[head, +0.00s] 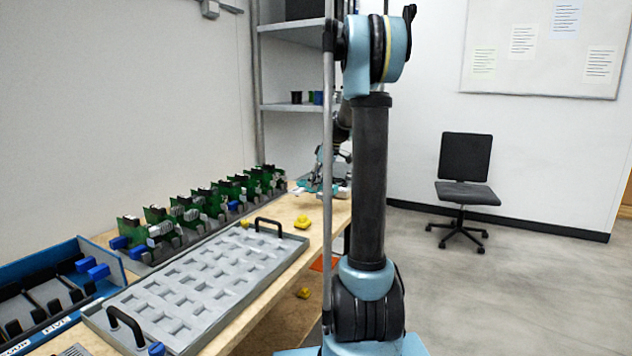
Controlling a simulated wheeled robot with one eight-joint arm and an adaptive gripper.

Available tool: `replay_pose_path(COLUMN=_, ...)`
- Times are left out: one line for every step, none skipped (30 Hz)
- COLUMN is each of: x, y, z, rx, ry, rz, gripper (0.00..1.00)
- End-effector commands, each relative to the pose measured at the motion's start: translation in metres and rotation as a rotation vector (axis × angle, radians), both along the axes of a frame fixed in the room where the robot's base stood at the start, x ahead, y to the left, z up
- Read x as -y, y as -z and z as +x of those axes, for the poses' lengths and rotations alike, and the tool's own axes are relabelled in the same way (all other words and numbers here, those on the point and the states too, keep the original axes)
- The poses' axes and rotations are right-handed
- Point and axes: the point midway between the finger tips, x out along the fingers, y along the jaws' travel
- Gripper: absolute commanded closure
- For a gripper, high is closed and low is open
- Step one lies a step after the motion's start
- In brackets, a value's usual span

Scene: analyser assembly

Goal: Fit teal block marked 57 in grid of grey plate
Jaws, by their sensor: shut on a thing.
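The grey plate (93,318) lies on the wooden table in the head view. It has a grid of square pockets and a black handle at each end; no teal block shows in its pockets. My gripper (322,188) is beyond the plate's far end, low over the far part of the table and partly behind my own arm. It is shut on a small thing. Teal patches show around the gripper, but at this size I cannot tell block from gripper parts. No mark 57 can be read.
A row of green circuit boards (160,236) stands along the plate's left side. A blue bin (40,262) with labels is at the near left. A shelf (290,107) stands behind.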

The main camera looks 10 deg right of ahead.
Motion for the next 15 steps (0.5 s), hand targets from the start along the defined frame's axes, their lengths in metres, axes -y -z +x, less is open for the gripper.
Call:
replay_pose_path(x=0.000, y=0.002, z=0.000, rx=0.000, ry=0.000, rz=0.000, gripper=0.91)
replay_pose_path(x=0.000, y=0.003, z=0.000, rx=0.000, ry=0.000, rz=0.000, gripper=0.91)
replay_pose_path(x=0.000, y=0.004, z=0.000, rx=0.000, ry=0.000, rz=0.000, gripper=0.91)
replay_pose_path(x=0.000, y=0.005, z=0.000, rx=0.000, ry=0.000, rz=0.000, gripper=0.91)
replay_pose_path(x=0.000, y=0.006, z=0.000, rx=0.000, ry=0.000, rz=0.000, gripper=0.91)
replay_pose_path(x=0.000, y=0.007, z=0.000, rx=0.000, ry=0.000, rz=0.000, gripper=0.91)
replay_pose_path(x=0.000, y=0.008, z=0.000, rx=0.000, ry=0.000, rz=0.000, gripper=0.91)
replay_pose_path(x=0.000, y=0.009, z=0.000, rx=0.000, ry=0.000, rz=0.000, gripper=0.91)
replay_pose_path(x=0.000, y=0.010, z=0.000, rx=0.000, ry=0.000, rz=0.000, gripper=0.91)
replay_pose_path(x=0.000, y=0.011, z=0.000, rx=0.000, ry=0.000, rz=0.000, gripper=0.91)
replay_pose_path(x=0.000, y=0.012, z=0.000, rx=0.000, ry=0.000, rz=0.000, gripper=0.91)
replay_pose_path(x=0.000, y=0.013, z=0.000, rx=0.000, ry=0.000, rz=0.000, gripper=0.91)
replay_pose_path(x=0.000, y=0.014, z=0.000, rx=0.000, ry=0.000, rz=0.000, gripper=0.91)
replay_pose_path(x=0.000, y=0.015, z=0.000, rx=0.000, ry=0.000, rz=0.000, gripper=0.91)
replay_pose_path(x=0.000, y=0.017, z=0.000, rx=0.000, ry=0.000, rz=0.000, gripper=0.91)
